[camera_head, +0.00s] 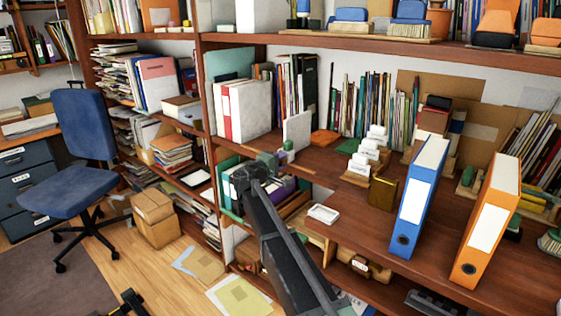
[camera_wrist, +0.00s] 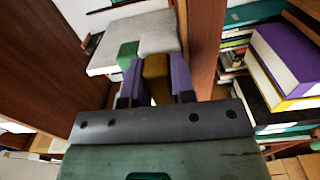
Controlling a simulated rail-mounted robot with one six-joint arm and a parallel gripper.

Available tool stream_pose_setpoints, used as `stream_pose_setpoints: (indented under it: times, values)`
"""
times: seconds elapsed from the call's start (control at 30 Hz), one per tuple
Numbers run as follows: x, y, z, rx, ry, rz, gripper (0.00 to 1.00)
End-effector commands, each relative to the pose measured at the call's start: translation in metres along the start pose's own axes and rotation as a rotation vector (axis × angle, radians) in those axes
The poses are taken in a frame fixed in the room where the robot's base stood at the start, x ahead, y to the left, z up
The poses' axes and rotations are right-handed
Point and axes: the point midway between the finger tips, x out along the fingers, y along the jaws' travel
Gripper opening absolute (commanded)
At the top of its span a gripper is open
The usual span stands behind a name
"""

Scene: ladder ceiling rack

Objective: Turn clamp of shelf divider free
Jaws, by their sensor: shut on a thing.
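The shelf divider (camera_head: 297,130) is a pale upright plate standing at the left end of the desk-height shelf. In the wrist view the divider (camera_wrist: 158,33) is a grey-white panel with a green part (camera_wrist: 127,55) at its lower left. An ochre clamp piece (camera_wrist: 156,85) sits between the two purple fingers of my gripper (camera_wrist: 156,65). The fingers are shut on it from both sides. In the head view my gripper (camera_head: 283,156) is small, right at the foot of the divider. The clamp cannot be made out there.
White binders (camera_head: 245,108) stand left of the divider. A wooden upright (camera_wrist: 207,40) runs close right of my fingers, with books (camera_wrist: 285,60) beyond. An orange block (camera_head: 324,138), card holders (camera_head: 370,148), a blue binder (camera_head: 420,195) and an orange binder (camera_head: 487,220) stand to the right.

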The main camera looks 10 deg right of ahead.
Motion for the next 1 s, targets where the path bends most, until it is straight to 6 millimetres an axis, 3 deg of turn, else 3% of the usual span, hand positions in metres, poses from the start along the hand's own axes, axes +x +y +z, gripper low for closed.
stream_pose_setpoints:
  times: [0.03, 0.07, 0.23, 0.57, 0.9, 1.0]
  values:
    - [0.000, 0.000, 0.000, 0.003, 0.001, -0.001, 0.00]
    - [0.000, 0.000, 0.000, 0.003, 0.001, -0.001, 0.25]
    - [0.000, 0.000, 0.000, 0.002, 0.000, -0.001, 0.49]
    - [-0.007, 0.000, 0.000, 0.000, 0.001, -0.001, 0.49]
    - [-0.085, 0.000, 0.001, 0.001, 0.003, -0.001, 0.49]
    - [-0.101, 0.000, 0.001, 0.001, 0.002, -0.001, 0.49]
